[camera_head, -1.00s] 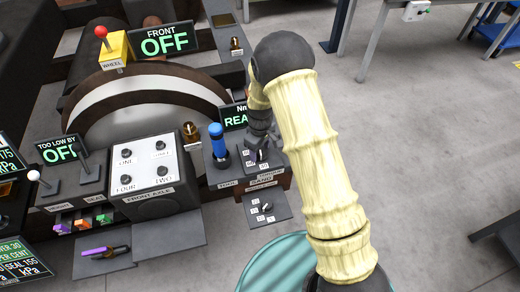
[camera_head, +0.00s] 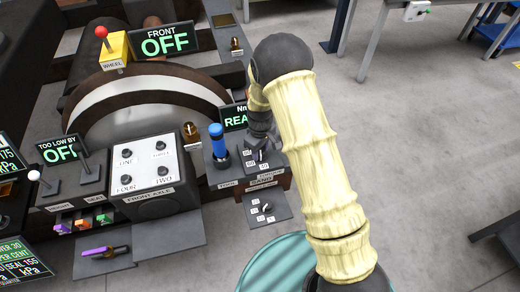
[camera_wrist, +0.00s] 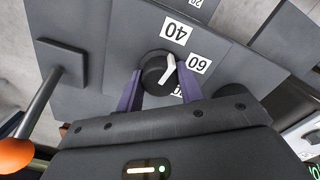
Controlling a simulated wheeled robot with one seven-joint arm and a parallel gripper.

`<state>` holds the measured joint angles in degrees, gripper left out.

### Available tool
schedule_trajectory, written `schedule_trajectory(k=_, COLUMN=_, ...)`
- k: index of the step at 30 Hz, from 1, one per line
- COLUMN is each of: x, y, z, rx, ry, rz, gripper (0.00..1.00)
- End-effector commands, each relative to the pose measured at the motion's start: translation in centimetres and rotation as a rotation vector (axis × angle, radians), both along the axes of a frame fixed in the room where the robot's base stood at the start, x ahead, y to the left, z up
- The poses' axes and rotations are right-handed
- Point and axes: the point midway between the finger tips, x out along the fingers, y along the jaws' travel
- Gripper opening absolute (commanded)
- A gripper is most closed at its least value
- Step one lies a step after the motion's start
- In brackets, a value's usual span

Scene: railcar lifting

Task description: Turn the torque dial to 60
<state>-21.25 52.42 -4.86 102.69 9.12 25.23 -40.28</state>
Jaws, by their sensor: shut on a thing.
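The torque dial (camera_wrist: 158,75) is a round black knob with a white pointer bar on a grey panel. Labels 40 (camera_wrist: 176,30) and 60 (camera_wrist: 197,65) stand beside it, and a third label below 60 is partly hidden. The pointer points up and to the right, at the gap between 40 and 60 in the wrist view. My gripper (camera_wrist: 159,88) has its purple fingers on either side of the knob, shut on it. In the head view my gripper (camera_head: 259,140) comes down over the torque panel, and the knob is mostly hidden there.
A blue-handled tool (camera_head: 217,140) stands upright just left of the dial panel. A lower panel (camera_head: 266,210) carries another small dial with labels. An orange-ended lever (camera_wrist: 15,154) is at the wrist view's left edge. Open floor lies to the right.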

Motion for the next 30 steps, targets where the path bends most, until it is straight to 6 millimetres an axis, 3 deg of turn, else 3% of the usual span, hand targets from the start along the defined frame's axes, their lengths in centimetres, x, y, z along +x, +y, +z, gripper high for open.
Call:
schedule_trajectory(k=11, x=-0.01, y=0.05, z=0.19, rx=-0.001, ry=0.001, rz=-0.229, gripper=0.14)
schedule_trajectory(k=30, x=-0.03, y=0.07, z=0.15, rx=0.0, ry=0.002, rz=-0.807, gripper=0.14)
